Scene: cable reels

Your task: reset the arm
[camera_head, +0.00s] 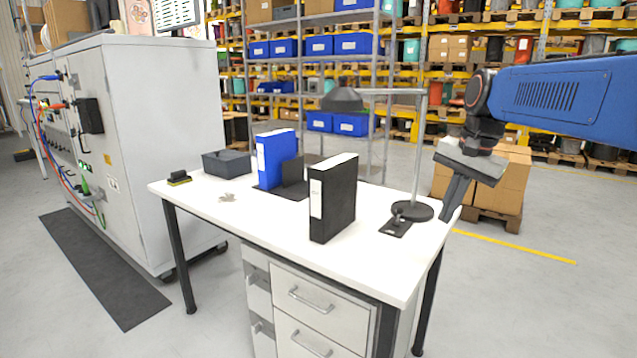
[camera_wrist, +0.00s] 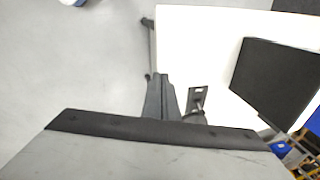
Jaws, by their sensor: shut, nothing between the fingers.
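My gripper (camera_head: 449,212) hangs from my blue arm at the right, by the right end of the white table (camera_head: 270,222). Its fingers point down, shut and empty. In the wrist view my gripper (camera_wrist: 162,80) shows its dark fingers together, beside the table's edge, with the grey floor behind. I cannot tell exactly how high the fingertips are relative to the tabletop.
On the table are a black binder (camera_head: 333,198), a blue binder (camera_head: 276,158), a lamp (camera_head: 412,210), a dark small object (camera_head: 396,227) and a grey box (camera_head: 227,163). Cardboard boxes (camera_head: 512,190) stand behind my gripper. A grey cabinet (camera_head: 160,150) stands left.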

